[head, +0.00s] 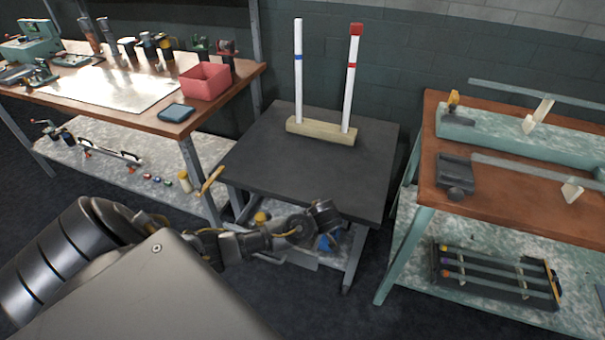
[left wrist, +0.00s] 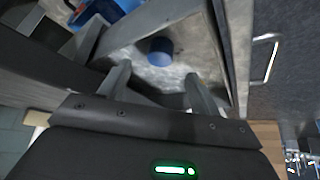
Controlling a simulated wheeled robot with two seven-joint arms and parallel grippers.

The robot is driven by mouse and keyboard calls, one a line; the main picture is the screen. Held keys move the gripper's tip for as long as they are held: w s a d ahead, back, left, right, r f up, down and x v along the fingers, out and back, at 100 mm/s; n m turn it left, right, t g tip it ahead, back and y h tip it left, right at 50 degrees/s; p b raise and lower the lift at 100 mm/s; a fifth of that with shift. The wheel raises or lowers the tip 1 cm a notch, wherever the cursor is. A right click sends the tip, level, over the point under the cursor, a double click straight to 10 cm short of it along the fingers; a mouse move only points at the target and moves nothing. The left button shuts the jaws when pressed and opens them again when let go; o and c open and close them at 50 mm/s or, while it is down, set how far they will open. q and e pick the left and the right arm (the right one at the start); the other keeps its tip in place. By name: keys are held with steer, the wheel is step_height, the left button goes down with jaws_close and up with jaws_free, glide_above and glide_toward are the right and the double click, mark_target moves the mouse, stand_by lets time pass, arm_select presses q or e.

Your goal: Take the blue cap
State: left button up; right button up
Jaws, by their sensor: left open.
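The blue cap (left wrist: 160,51) is a small round blue piece on a grey mottled surface in the left wrist view. My left gripper (left wrist: 158,73) is open and empty, with its fingers on either side of the line to the cap and short of it. In the head view the left gripper (head: 323,217) is at the front edge of the dark table, and the cap cannot be made out there. A white tube with a blue band (head: 298,80) stands bare-topped in a wooden block (head: 321,131). Beside it stands a tube with a red band and red cap (head: 356,29). My right gripper is not in view.
The dark table (head: 290,178) has a clear top in front of the block. A blue container (left wrist: 112,12) is near the cap in the left wrist view, by grey frame bars. Cluttered benches stand left (head: 135,112) and right (head: 510,200).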

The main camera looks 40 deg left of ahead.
arm_select(q)
steer(key=shift+a+x, duration=0.25)
steer(key=shift+x, duration=2.85)
steer(key=shift+w+r, duration=0.1)
steer(key=shift+r, duration=0.05)
steer(key=c, duration=1)
